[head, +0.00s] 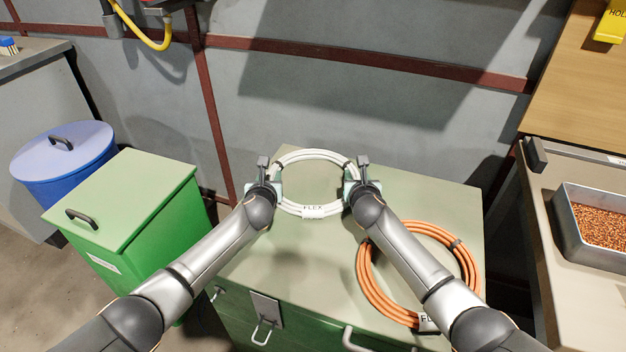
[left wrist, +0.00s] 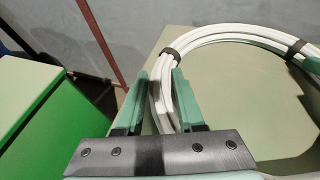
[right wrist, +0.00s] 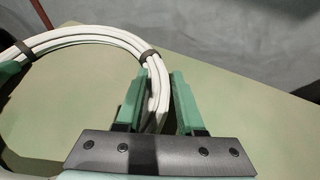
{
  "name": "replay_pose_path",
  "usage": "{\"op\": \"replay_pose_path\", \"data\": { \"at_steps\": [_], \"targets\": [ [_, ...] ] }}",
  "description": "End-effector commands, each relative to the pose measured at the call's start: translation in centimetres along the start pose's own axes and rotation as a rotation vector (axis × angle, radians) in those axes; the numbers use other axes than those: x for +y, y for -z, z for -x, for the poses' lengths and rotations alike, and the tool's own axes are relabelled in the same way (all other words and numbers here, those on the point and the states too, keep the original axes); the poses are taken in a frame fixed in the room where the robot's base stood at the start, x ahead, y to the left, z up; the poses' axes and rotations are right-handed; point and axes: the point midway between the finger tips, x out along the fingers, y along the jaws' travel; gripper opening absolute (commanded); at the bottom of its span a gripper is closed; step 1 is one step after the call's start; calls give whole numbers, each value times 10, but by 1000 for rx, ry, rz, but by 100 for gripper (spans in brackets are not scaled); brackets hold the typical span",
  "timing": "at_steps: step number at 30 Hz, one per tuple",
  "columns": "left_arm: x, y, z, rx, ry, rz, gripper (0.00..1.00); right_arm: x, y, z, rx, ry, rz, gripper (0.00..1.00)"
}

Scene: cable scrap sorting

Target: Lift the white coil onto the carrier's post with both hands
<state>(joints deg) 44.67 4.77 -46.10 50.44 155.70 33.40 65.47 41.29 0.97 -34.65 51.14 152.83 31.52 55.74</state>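The white coil (head: 316,153) has dark ties and a white label reading FLEX, and appears to lie flat on the green cabinet top (head: 320,250), near its back edge. My left gripper (head: 270,178) is at the coil's left side, its fingers on either side of the cable bundle. The bundle (left wrist: 163,100) passes between them with a gap showing. My right gripper (head: 356,178) is at the coil's right side, likewise open around the bundle (right wrist: 153,95). I see no carrier or post in any view.
An orange coil (head: 375,292) lies on the cabinet's front right, partly under my right arm. A green lidded bin (head: 125,195) and a blue drum (head: 65,150) stand left. A bench with a metal tray of copper bits (head: 565,225) stands right. A grey wall is behind.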

Motion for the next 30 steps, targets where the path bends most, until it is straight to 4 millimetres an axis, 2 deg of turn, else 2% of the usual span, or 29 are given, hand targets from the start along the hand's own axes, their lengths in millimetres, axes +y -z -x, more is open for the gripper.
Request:
{"op": "replay_pose_path", "data": {
  "at_steps": [1, 9, 30],
  "targets": [
    [0, 0, 0, 0, 0, 0, 29, 0, 0, 0, 0, 0, 0, 29],
    [0, 0, 0, 0, 0, 0, 0, 0, 0, 0, 0, 0, 0, 0],
    [0, 0, 0, 1, 0, 0, 0, 0, 0, 0, 1, 0, 0, 0]
  ]
}}
